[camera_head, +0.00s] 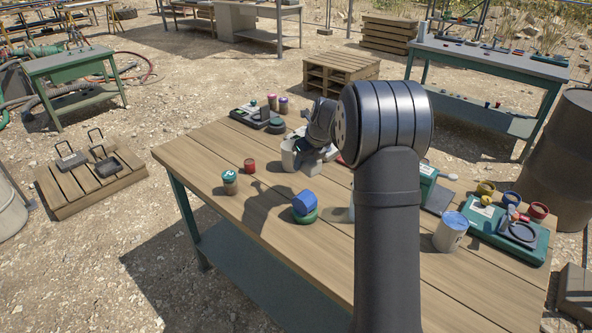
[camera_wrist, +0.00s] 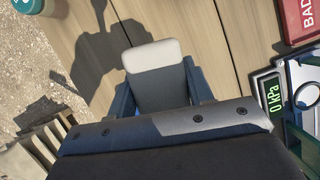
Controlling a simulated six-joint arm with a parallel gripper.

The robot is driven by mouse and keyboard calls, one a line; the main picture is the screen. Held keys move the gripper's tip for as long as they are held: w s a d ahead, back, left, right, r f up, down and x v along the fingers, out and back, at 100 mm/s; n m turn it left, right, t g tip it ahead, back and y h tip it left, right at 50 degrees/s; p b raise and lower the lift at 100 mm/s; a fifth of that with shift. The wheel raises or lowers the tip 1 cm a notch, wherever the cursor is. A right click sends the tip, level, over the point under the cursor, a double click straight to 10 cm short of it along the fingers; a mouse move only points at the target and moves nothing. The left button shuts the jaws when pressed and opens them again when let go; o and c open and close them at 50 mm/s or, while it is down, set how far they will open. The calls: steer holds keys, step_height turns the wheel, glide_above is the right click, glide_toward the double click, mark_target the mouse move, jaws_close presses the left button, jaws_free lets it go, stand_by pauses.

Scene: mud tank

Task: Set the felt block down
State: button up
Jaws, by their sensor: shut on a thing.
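In the head view, the block (camera_head: 289,157) is a pale shape at the left of my gripper (camera_head: 300,158), over the far part of the wooden table (camera_head: 225,142). The gripper's shadow falls on the boards to the left and apart from the block in the wrist view, so the block seems held above the table. My arm hides part of the table.
Bare boards lie between.

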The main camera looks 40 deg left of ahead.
steer(key=m, duration=0.2)
glide_above(319, 185)
steer(key=s+d, duration=0.1)
steer(key=f, duration=0.1)
steer(key=shift+m+t, duration=0.3)
steer(key=shift+t, duration=0.1)
steer(key=f, duration=0.5)
steer(key=shift+w+d+f, duration=0.2)
steer(key=shift+w+f, duration=0.05)
steer(key=shift+f, duration=2.2)
steer(key=shift+f, duration=0.15)
steer(key=o, duration=1)
steer(key=v, duration=1.2)
